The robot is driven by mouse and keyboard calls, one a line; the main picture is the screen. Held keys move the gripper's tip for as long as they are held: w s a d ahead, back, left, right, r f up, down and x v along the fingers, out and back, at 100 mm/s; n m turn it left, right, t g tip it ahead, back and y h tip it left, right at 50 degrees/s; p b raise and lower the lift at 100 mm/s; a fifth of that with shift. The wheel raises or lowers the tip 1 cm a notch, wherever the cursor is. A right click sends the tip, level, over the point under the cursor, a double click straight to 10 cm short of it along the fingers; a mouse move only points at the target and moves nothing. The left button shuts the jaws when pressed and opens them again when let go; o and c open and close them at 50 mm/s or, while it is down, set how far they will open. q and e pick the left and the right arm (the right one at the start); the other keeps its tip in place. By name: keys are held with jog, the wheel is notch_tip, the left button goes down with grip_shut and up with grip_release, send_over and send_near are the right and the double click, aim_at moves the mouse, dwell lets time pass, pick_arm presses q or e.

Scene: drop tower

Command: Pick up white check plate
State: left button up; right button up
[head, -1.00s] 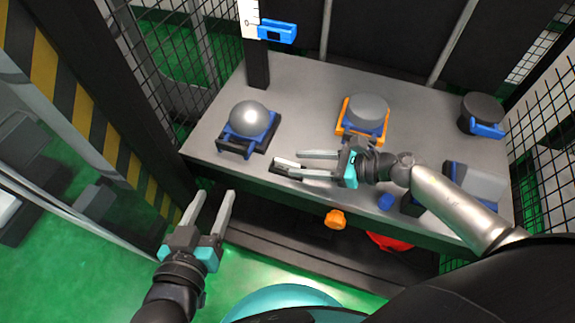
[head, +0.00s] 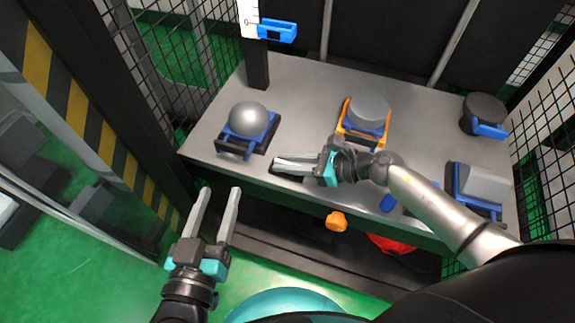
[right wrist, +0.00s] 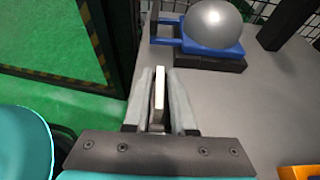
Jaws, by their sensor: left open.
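The white check plate (right wrist: 159,88) shows in the right wrist view as a thin, pale upright piece between the fingers of my right gripper (right wrist: 160,92). In the head view my right gripper (head: 298,163) is low over the table's front edge, with its fingers close together around the plate, which they mostly hide. A dark block (head: 285,172) shows beneath the fingers. I cannot tell whether both fingers touch the plate. My left gripper (head: 220,214) is open and empty, in front of the table and below its edge.
On the grey table (head: 310,110) a silver ball (head: 249,117) sits in a blue-and-black holder, left of my right gripper. A grey cylinder (head: 369,110) stands in an orange-edged holder behind it. A dark cylinder (head: 485,108) and a grey block (head: 485,183) are at the right.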

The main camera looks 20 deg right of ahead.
grip_shut()
jog(key=shift+r, duration=0.15)
dwell(0.4)
